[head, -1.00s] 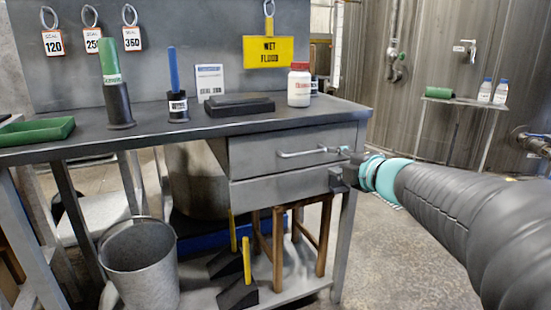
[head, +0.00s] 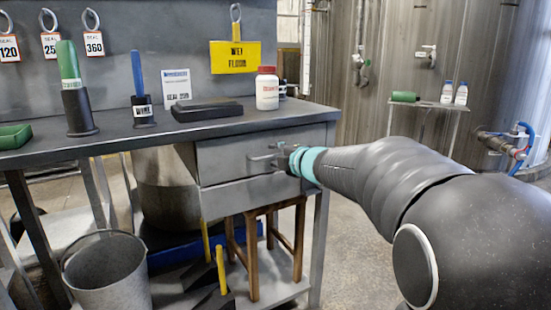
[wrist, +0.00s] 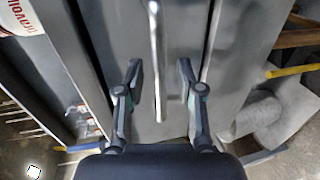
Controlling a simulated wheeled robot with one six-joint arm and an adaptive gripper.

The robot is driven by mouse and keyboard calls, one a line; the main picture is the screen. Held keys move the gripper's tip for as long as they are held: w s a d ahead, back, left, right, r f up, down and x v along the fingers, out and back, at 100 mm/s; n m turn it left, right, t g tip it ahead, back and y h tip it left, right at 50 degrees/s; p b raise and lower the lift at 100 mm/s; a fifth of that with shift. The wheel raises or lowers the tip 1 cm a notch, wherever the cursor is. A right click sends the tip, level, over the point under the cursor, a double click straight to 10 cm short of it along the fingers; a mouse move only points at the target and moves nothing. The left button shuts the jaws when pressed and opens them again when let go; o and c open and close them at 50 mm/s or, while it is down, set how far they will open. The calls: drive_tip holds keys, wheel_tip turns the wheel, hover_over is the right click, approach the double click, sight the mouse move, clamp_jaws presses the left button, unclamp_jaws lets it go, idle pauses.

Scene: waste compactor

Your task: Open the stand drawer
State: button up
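The grey stand has two drawers under its top. The upper drawer (head: 225,158) has a metal bar handle (head: 262,157), and the lower drawer (head: 235,195) is directly below it. The upper drawer looks closed. My gripper (head: 284,158) is at the right end of the handle, partly hidden by my arm. In the wrist view my gripper (wrist: 160,70) is open, and the handle (wrist: 157,60) runs between its two fingers with visible space on both sides. The upper drawer's front (wrist: 110,30) lies behind the fingers.
On the stand's top (head: 110,145) are a red-capped white bottle (head: 267,90), a black case (head: 207,109), and green and blue tools in holders. A bucket (head: 108,275) and a wooden stool (head: 255,245) stand underneath. Floor is free to the right of the stand.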

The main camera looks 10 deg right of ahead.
drive_tip(key=shift+w, duration=0.15)
drive_tip(key=shift+c, duration=0.2)
clamp_jaws()
